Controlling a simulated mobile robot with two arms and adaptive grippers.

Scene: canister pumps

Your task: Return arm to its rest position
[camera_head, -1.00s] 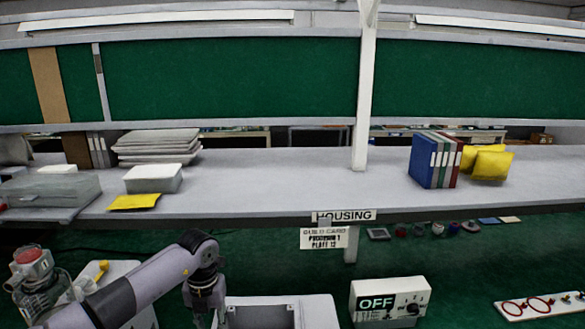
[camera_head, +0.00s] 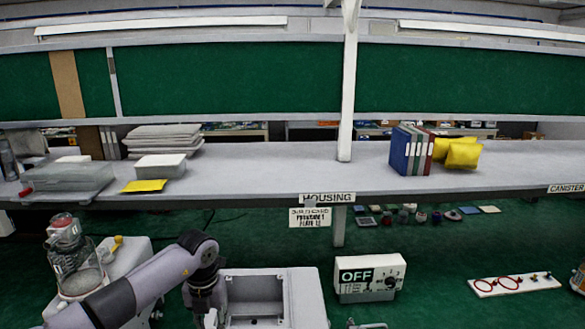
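My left arm comes in from the lower left, and its gripper (camera_head: 209,317) points down at the bottom edge, beside the left side of a grey open-topped housing box (camera_head: 308,297). The fingertips are too small and cut off to tell whether they are open or shut. A clear canister with a red top (camera_head: 68,250) stands at the left on a light grey block (camera_head: 128,262), partly behind my arm. My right gripper is not in view.
A white OFF switch box (camera_head: 369,279) stands right of the housing box. A white board with red rings (camera_head: 514,284) lies farther right. A grey shelf (camera_head: 270,178) with binders (camera_head: 411,150) crosses behind, over small parts. Green bench between these is clear.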

